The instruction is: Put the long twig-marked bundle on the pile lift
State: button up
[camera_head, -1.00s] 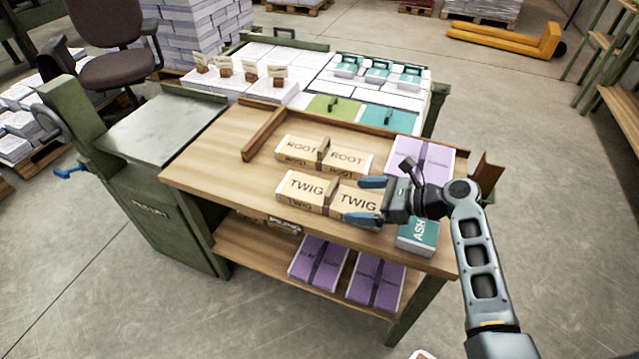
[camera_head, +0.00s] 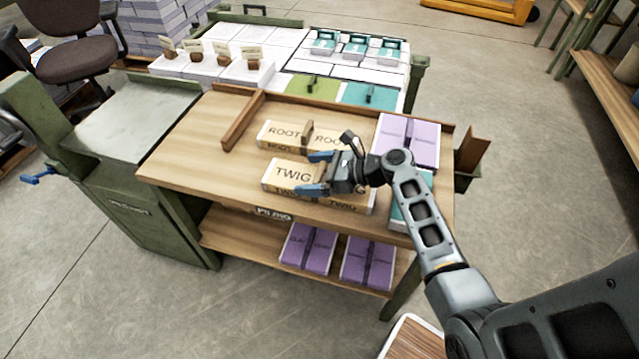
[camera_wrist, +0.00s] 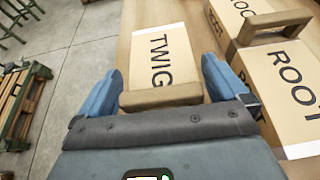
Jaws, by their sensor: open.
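The long tan bundle (camera_head: 284,176) marked TWIG lies on the wooden table, near its front edge. It also shows in the wrist view (camera_wrist: 158,55), with its raised middle band (camera_wrist: 160,96) between my fingers. My gripper (camera_head: 312,173) is open over the middle of the bundle, one blue finger to each long side. I cannot tell how far down the fingers reach. My gripper and wrist hide part of the bundle's right half. The pile lift appears to be the green machine at the left with a flat grey metal top (camera_head: 130,118), which is bare.
A ROOT bundle (camera_head: 282,134) lies just behind. A purple bundle (camera_head: 425,140) and a partly hidden teal one (camera_head: 398,214) lie to the right. A wooden rail (camera_head: 241,122) stands at the table's back left. The tabletop's left part (camera_head: 195,150) is clear.

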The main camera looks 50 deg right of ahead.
jog(key=c, duration=1)
jog(key=shift+c, duration=1)
jog(key=shift+r, duration=0.15)
